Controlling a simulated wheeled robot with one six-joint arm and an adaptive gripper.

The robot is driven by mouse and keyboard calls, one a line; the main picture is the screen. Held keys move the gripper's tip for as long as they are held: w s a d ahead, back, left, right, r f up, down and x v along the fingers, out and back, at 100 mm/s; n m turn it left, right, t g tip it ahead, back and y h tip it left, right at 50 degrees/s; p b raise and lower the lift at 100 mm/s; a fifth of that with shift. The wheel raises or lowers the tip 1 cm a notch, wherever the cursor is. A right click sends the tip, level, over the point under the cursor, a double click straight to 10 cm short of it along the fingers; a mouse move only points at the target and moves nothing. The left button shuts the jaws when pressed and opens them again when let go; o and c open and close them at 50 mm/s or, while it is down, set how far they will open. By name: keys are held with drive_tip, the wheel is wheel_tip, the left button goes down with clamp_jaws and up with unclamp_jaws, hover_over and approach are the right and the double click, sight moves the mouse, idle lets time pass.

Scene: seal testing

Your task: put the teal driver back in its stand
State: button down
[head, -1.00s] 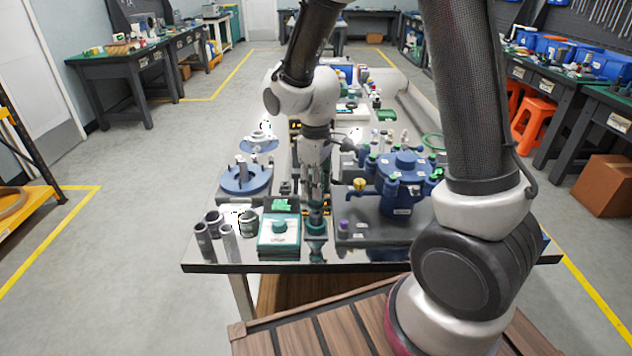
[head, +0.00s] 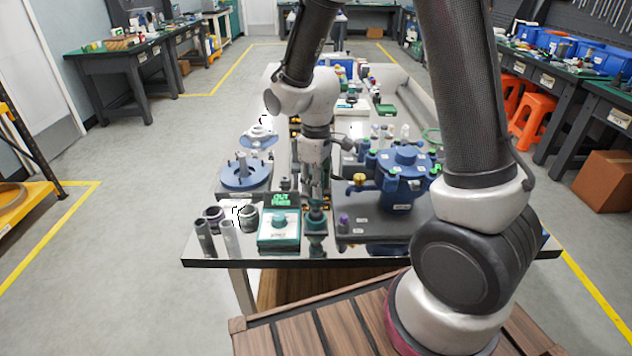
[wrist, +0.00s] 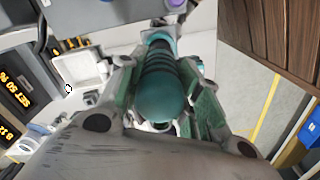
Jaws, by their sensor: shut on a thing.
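My gripper (wrist: 163,100) is shut on the teal driver (wrist: 160,95), whose ribbed handle and rounded end fill the middle of the wrist view. In the head view my gripper (head: 315,198) points down near the table's front edge. Just below its fingers is a dark teal piece (head: 316,239), which looks like the stand, in line with the driver. The fingers hide much of the driver there. I cannot tell whether the driver is in the stand or just above it.
A teal-and-white box (head: 279,241) with a green display stands close on the left. Grey tubes (head: 230,240) are further left. A blue vessel (head: 402,180) on a dark base stands close on the right, with a small purple-topped part (head: 343,221) at the base's corner.

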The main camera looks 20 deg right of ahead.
drive_tip(key=shift+f, duration=0.75)
idle(1.1)
drive_tip(key=c, duration=0.9)
unclamp_jaws()
wheel_tip(320, 180, up, 9)
